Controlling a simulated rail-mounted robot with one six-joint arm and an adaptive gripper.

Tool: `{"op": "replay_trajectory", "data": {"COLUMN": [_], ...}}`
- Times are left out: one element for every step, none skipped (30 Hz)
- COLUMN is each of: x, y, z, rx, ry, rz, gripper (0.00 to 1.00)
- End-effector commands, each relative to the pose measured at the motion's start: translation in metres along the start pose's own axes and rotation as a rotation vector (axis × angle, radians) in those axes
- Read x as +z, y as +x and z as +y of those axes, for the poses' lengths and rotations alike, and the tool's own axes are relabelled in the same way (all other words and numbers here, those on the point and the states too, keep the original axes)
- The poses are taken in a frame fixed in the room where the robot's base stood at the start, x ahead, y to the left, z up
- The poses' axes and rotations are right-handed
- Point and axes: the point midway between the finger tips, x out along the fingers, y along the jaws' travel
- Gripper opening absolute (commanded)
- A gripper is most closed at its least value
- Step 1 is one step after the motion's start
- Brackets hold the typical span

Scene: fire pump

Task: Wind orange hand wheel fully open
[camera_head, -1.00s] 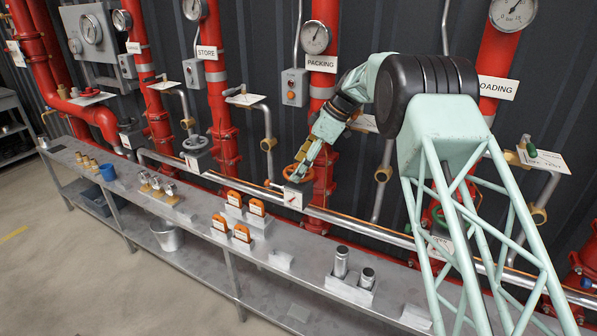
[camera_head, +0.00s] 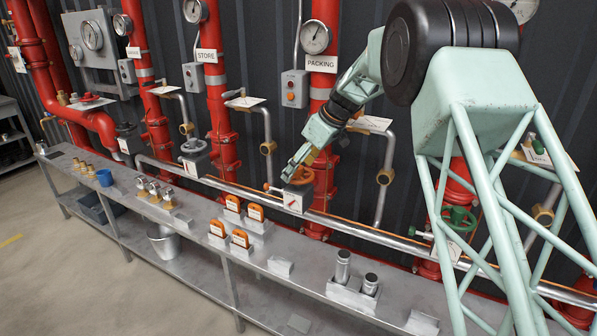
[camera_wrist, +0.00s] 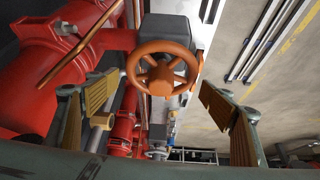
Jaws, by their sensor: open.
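The orange hand wheel (camera_head: 299,176) sits on a grey valve body with a white pointer plate (camera_head: 296,200), in front of the red PACKING pipe. In the wrist view the spoked orange wheel (camera_wrist: 160,67) shows face-on, a little above the picture's centre. My gripper (camera_head: 296,166) is at the wheel in the head view and hides part of it. In the wrist view my gripper (camera_wrist: 154,92) is open, with one padded finger on each side of the wheel and visible gaps between them. No grip on the rim shows.
A metal shelf (camera_head: 275,268) with orange tags (camera_head: 240,239) and metal cylinders (camera_head: 342,266) runs below. A red pipe (camera_wrist: 60,60) and a thin copper-coloured pipe (camera_wrist: 80,45) lie left of the wheel in the wrist view. A green wheel (camera_head: 457,220) is farther right.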

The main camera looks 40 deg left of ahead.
Motion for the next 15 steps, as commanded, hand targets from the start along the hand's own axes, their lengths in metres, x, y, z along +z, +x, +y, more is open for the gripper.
{"op": "replay_trajectory", "data": {"x": [0.0004, 0.0003, 0.0002, 0.0002, 0.0001, 0.0000, 0.0000, 0.0000, -0.0001, -0.0001, -0.0001, -0.0001, -0.0001, -0.0001, -0.0001], "y": [0.0004, 0.0003, 0.0003, 0.0002, 0.0002, 0.0001, 0.0001, 0.0001, 0.0001, 0.0002, 0.0002, 0.0003, 0.0003, 0.0004, 0.0003], "z": [0.0000, 0.0001, 0.0002, 0.0002, 0.0002, 0.0002, 0.0001, 0.0001, 0.0001, 0.0000, 0.0000, -0.0001, -0.0002, -0.0004, -0.0006], "rx": [0.002, 0.003, 0.003, 0.002, 0.002, 0.002, 0.002, 0.002, 0.003, 0.003, 0.005, 0.009, 0.012, 0.016, 0.023], "ry": [0.004, 0.005, 0.005, 0.005, 0.004, 0.004, 0.004, 0.004, 0.005, 0.006, 0.009, 0.015, 0.020, 0.027, 0.041], "rz": [0.000, 0.000, 0.000, 0.000, 0.000, 0.000, 0.000, 0.000, 0.000, 0.000, 0.000, -0.001, -0.001, -0.001, -0.002], "gripper": [0.75, 0.75, 0.75, 0.75, 0.75, 0.75, 0.75, 0.75, 0.75, 0.75, 0.75, 0.75, 0.75, 0.75, 0.75]}}
